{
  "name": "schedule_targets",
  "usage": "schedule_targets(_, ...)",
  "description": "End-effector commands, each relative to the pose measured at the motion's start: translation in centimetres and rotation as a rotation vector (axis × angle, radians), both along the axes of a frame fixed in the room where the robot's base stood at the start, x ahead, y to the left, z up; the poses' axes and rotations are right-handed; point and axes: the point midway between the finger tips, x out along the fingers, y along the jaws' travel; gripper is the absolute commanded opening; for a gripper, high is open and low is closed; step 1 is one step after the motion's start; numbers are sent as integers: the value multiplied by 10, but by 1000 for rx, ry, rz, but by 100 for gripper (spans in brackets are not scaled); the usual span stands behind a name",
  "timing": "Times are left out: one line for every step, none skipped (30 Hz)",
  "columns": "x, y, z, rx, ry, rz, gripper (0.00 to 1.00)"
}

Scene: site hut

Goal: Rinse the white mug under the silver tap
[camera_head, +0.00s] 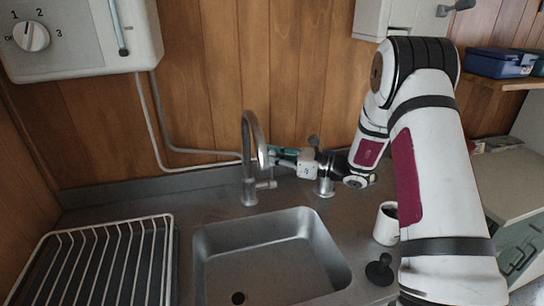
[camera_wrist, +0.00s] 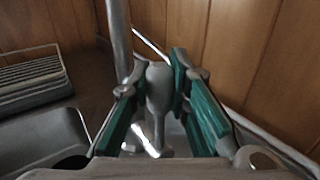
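The silver tap (camera_head: 250,160) stands at the back of the sink, with its curved spout over the basin. My gripper (camera_head: 272,155) is just right of the tap, pointing left towards it. In the wrist view, the green-padded fingers are apart, on either side of a grey metal part of the tap (camera_wrist: 158,95). I cannot tell whether either finger touches it. The white mug (camera_head: 383,228) stands upright on the counter right of the sink, partly beside my arm. It is not in the wrist view.
The steel sink (camera_head: 205,255) is empty, with a dark drain. A wire dish rack (camera_head: 105,225) is at left. A black plug-like object (camera_head: 380,270) lies in front of the mug. A metal fitting (camera_head: 325,187) stands behind the sink. A white heater (camera_head: 80,50) hangs above left.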

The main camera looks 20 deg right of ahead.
Motion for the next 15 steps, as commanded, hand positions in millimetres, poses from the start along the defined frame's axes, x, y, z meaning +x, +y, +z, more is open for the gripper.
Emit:
schedule_targets(0, 0, 0, 0, 0, 0, 0)
schedule_targets(0, 0, 0, 0, 0, 0, 0)
schedule_targets(0, 0, 0, 0, 0, 0, 0)
schedule_targets(0, 0, 0, 0, 0, 0, 0)
schedule_targets(0, 0, 0, 0, 0, 0, 0)
schedule_targets(0, 0, 0, 0, 0, 0, 0)
schedule_targets(0, 0, 0, 0, -2, 0, 0)
schedule_targets(-1, 0, -1, 1, -8, 0, 0)
schedule_targets(-2, -1, -1, 0, -20, -1, 0)
schedule_targets(-3, -1, -2, 1, -32, -1, 0)
schedule_targets(-5, -1, -2, 1, -48, 0, 0)
schedule_targets(-7, -1, -3, 1, -69, 0, 0)
schedule_targets(-8, -1, -3, 1, -84, 0, 0)
schedule_targets(-10, -1, -3, 1, -97, 0, 0)
schedule_targets(-11, -1, -3, 0, -112, 0, 0)
